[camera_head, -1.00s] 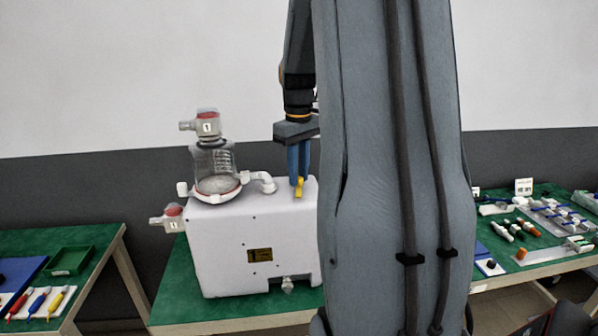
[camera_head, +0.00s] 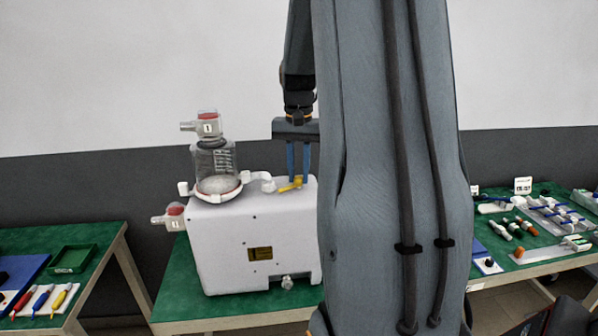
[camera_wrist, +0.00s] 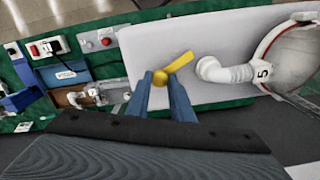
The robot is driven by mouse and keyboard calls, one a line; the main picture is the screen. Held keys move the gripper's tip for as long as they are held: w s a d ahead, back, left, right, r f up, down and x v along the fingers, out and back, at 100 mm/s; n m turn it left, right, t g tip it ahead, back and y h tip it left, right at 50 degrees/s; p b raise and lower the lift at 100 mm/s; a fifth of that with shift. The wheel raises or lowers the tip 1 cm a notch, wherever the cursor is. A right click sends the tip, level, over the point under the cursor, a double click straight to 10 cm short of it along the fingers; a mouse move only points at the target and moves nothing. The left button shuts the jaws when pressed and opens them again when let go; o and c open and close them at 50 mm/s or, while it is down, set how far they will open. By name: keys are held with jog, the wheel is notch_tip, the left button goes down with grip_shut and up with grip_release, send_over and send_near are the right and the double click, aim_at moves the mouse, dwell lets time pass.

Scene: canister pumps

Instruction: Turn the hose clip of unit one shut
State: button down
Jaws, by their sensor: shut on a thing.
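Unit one is a white pump box (camera_head: 235,240) on a green table, with a clear canister (camera_head: 214,165) and tags marked 1. A white elbow hose fitting (camera_head: 262,182) rises from its top; it also shows in the wrist view (camera_wrist: 225,72). The yellow hose clip (camera_head: 288,186) sits on the box top right of the elbow. In the wrist view the clip's lever (camera_wrist: 182,61) slants toward the upper right, near the elbow. My gripper (camera_head: 298,181) points straight down with its blue fingers on either side of the clip's round end, shut on it.
A left table holds a green tray (camera_head: 73,259) and several coloured tools (camera_head: 40,301). A right table (camera_head: 540,255) carries several small parts. My arm hides the space right of the box. The wall behind is clear.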

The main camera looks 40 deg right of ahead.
aim_at(300, 178)
jog(key=m, duration=0.5)
jog(key=shift+r, duration=0.1)
jog(key=shift+m, duration=0.3)
dwell(0.4)
jog(key=c, duration=1.6)
grip_release()
jog(key=shift+o, duration=0.2)
notch_tip(300, 178, up, 8)
jog(key=b, duration=0.2)
jog(key=shift+s+b, duration=0.1)
jog(key=shift+b, duration=0.2)
jog(key=shift+d, duration=0.1)
